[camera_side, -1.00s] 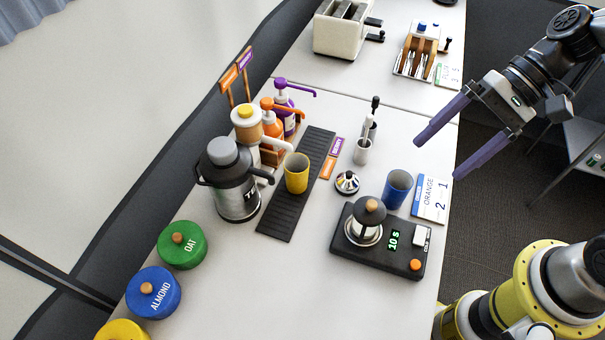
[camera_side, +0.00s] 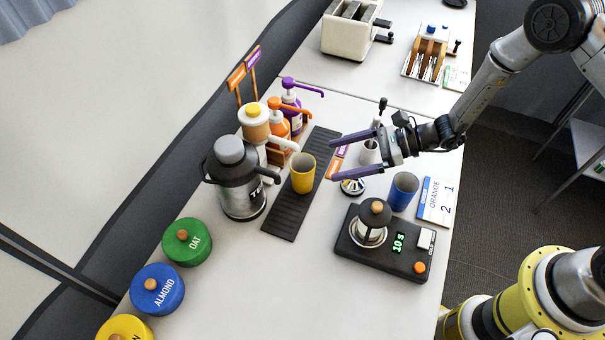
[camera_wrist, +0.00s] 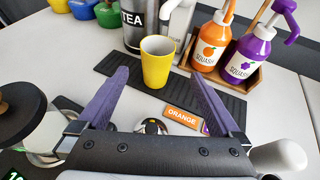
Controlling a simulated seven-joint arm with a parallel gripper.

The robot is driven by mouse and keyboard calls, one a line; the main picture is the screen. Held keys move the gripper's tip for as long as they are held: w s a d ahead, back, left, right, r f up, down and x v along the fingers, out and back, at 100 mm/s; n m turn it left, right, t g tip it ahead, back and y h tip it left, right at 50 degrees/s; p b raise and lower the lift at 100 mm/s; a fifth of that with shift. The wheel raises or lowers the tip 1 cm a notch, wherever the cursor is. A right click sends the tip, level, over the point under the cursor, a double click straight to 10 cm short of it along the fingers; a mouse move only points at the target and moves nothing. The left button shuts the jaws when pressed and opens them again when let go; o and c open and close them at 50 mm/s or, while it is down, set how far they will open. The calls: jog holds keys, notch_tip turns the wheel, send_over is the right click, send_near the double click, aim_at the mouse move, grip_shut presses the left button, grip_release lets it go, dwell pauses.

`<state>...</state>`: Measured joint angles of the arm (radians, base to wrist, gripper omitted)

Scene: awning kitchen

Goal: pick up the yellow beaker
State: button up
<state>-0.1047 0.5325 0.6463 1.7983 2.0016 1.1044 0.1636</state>
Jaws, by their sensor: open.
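The yellow beaker (camera_side: 303,174) stands upright on a black ribbed mat (camera_side: 284,216), in front of the tea dispenser. In the wrist view the beaker (camera_wrist: 157,62) stands ahead of my fingers, a little left of centre, with its open top visible. My gripper (camera_side: 332,157) is open and empty, just to the right of the beaker in the side view, its two purple fingers pointing toward it. In the wrist view the fingers of my gripper (camera_wrist: 168,82) are spread wide, and the beaker is beyond their tips, apart from them.
The tea dispenser (camera_side: 239,180) and the orange (camera_side: 276,131) and purple (camera_side: 292,103) squash bottles stand behind the mat.

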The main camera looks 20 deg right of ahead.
aim_at(314, 166)
jog(key=x, duration=0.4)
jog(key=shift+a, duration=0.15)
jog(key=shift+s+x, duration=0.1)
jog(key=shift+x, duration=1.2)
jog(key=shift+s+x, duration=0.15)
jog(key=shift+x, duration=1.15)
jog(key=c, duration=1.3)
jog(key=shift+c, duration=0.4)
jog(key=shift+r, duration=0.15)
